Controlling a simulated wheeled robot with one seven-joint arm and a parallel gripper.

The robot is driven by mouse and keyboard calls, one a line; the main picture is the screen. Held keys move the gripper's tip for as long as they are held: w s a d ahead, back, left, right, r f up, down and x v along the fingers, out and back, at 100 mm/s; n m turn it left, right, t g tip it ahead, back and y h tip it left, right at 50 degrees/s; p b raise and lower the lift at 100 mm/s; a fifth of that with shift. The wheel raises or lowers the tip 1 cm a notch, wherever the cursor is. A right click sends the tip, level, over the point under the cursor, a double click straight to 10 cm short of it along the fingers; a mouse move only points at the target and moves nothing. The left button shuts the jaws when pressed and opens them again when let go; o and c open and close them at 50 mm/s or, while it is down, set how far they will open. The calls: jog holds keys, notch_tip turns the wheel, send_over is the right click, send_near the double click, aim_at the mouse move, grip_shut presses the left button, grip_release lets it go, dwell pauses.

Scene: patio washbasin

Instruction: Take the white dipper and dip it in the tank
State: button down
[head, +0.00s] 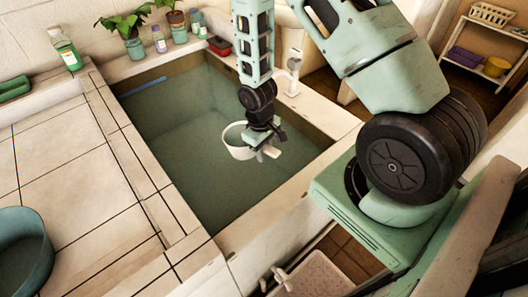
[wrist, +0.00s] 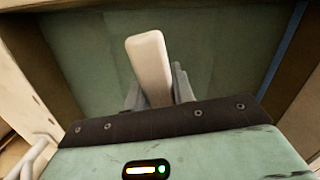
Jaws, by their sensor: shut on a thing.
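The white dipper (head: 237,142) hangs over the tank (head: 315,196) in the head view, with its round cup to the left and its short handle to the right. My gripper (head: 263,150) is shut on the dipper's handle. In the wrist view the pale handle (wrist: 150,62) stands between the grey fingers of my gripper (wrist: 158,90); the cup is hidden there. The tank holds greenish water (head: 190,140). The dipper appears over the right part of the water; I cannot tell whether its bottom touches the surface.
A tiled counter (head: 75,185) with a teal basin (head: 22,255) lies left of the tank. A green bottle (head: 65,47), potted plants (head: 133,45), small bottles and a red box (head: 220,46) stand along the back ledge. A tap (head: 293,72) rises from the right rim.

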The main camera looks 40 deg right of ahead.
notch_tip(320, 180, up, 14)
jog(key=t+p, duration=0.1)
jog(key=p, duration=0.8)
jog(key=shift+f, duration=0.15)
